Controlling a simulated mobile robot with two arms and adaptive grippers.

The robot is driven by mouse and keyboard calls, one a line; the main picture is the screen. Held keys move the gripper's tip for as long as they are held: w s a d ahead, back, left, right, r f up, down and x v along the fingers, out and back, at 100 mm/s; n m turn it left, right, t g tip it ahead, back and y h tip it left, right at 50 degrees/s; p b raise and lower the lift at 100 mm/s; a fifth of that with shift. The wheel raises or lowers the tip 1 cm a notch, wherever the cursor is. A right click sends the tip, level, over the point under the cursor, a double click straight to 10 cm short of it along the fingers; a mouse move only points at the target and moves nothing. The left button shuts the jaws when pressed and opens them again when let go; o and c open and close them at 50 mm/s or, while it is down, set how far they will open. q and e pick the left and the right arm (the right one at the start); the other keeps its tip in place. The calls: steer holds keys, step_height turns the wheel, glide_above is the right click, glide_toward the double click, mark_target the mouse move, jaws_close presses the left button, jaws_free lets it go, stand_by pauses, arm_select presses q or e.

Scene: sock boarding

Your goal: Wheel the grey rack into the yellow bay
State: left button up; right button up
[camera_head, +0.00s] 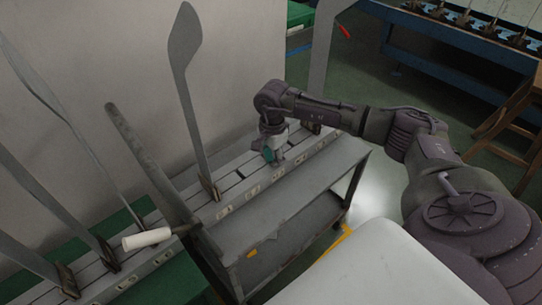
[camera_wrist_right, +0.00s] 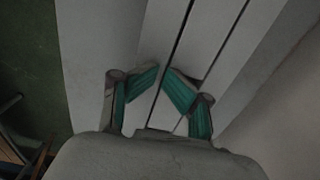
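The grey rack (camera_head: 318,172) stands in the middle of the head view, a metal frame with a flat top and a lower shelf. My right gripper (camera_head: 273,153) reaches down to the slotted rail along its far side. In the right wrist view the gripper (camera_wrist_right: 161,71) has its green-padded fingers bent inward, tips close together over the grey slats. Whether they pinch anything is unclear. A piece of yellow floor marking (camera_head: 338,243) shows beside the rack's near right leg; most of the bay is hidden. My left gripper is not in view.
Tall grey boards (camera_head: 186,90) stand up from the slotted rail. A white cylindrical handle (camera_head: 147,239) sticks out at lower left. A pale wall (camera_head: 100,60) rises behind. A blue bench (camera_head: 450,70) and wooden stool (camera_head: 508,130) stand right, with bare green floor between.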

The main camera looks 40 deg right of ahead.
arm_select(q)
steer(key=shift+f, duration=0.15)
arm_select(e)
steer(key=shift+s+d+f, duration=0.15)
steer(key=shift+s+f, duration=0.1)
steer(key=shift+f, duration=0.3)
steer(key=shift+r, duration=0.1)
steer(key=shift+w+r, duration=0.1)
steer(key=shift+r, duration=0.1)
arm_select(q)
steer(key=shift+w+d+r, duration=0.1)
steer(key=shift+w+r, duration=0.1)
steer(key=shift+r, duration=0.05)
arm_select(e)
step_height(320, 180, up, 12)
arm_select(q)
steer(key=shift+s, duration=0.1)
arm_select(e)
steer(key=shift+f, duration=0.15)
